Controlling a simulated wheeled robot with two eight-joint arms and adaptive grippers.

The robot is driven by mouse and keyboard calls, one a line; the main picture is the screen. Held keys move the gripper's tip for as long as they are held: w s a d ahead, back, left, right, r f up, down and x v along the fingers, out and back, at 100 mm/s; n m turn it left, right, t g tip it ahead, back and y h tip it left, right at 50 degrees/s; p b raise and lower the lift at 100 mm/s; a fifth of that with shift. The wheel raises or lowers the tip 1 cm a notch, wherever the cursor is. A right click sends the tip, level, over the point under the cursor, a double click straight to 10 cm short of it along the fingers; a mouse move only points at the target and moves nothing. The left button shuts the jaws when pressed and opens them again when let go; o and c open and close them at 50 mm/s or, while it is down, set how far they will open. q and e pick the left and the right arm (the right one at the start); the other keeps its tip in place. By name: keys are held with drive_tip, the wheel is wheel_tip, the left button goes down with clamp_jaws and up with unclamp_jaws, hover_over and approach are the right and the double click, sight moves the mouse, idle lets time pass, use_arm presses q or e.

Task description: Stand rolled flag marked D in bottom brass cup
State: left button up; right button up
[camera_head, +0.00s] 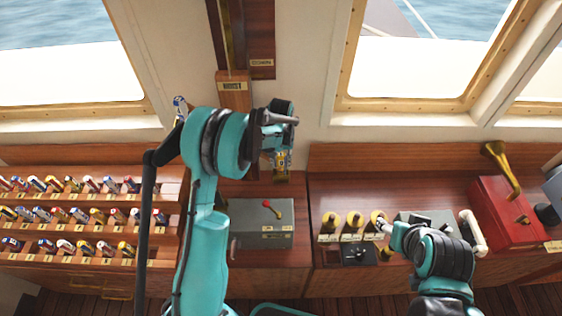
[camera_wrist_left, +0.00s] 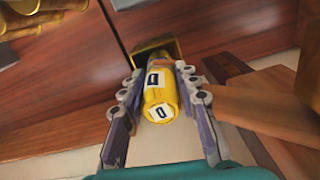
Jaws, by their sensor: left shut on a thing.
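A yellow rolled flag marked D (camera_wrist_left: 159,100) stands between the two fingers of my left gripper (camera_wrist_left: 160,108), which is shut on it. In the head view the flag (camera_head: 282,158) shows only in part below my left gripper (camera_head: 281,138). A brass cup (camera_wrist_left: 152,46) is at the flag's far end in the left wrist view. The flag hides part of the cup's opening, so I cannot tell whether its end is inside. My right gripper (camera_head: 386,228) is low over the right counter, close to several brass rings; its fingers are too small to read.
A tiered rack (camera_head: 90,228) of rolled flags stands at the left. A grey box with a red-knobbed lever (camera_head: 262,222) sits on the middle counter. A red box (camera_head: 505,212) and a brass horn (camera_head: 500,165) stand at the right. A wooden block (camera_wrist_left: 265,108) sits beside my left fingers.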

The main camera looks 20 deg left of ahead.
idle(0.3)
use_arm(q)
drive_tip(key=o, duration=1.3)
drive_tip(key=shift+c, duration=0.2)
wheel_tip(320, 180, up, 12)
